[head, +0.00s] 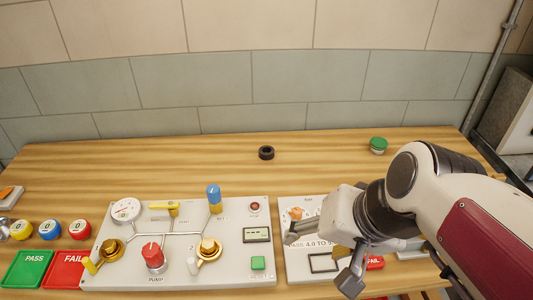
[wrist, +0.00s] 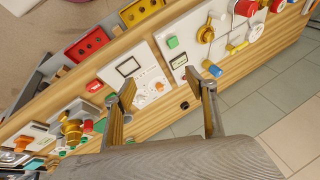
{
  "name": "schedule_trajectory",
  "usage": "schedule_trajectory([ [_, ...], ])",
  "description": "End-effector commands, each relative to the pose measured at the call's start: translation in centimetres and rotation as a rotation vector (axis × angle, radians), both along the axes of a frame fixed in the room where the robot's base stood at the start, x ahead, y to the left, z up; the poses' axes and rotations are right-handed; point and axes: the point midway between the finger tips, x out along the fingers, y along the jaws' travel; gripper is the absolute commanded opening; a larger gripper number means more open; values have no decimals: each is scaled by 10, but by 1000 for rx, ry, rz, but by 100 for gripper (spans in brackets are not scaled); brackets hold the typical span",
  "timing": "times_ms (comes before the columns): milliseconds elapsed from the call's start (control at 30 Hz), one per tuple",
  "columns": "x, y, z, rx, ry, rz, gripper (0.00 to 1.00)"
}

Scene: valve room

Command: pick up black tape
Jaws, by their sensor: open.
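The black tape (head: 266,152) is a small dark ring lying flat on the bare wood toward the back of the table in the head view. In the wrist view the black tape (wrist: 184,105) is a small dark spot just left of the right-hand finger. My gripper (head: 320,262) is over the white panel with printed text, in front and to the right of the tape and apart from it. In the wrist view my gripper (wrist: 158,86) has its two fingers spread wide with nothing between them in its hold.
A valve panel (head: 180,270) with a blue-topped post (head: 214,198) stands front left of the tape. A green-topped round object (head: 377,145) lies back right. Green PASS (head: 27,269) and red FAIL (head: 68,270) trays are at far left. The wood around the tape is clear.

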Motion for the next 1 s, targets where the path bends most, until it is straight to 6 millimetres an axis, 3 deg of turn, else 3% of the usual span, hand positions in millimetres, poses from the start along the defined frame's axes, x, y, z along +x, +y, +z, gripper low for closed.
schedule_trajectory([
  [500,86,56,0,403,171,-273,56],
  [1000,187,82,-12,766,335,-583,56],
])
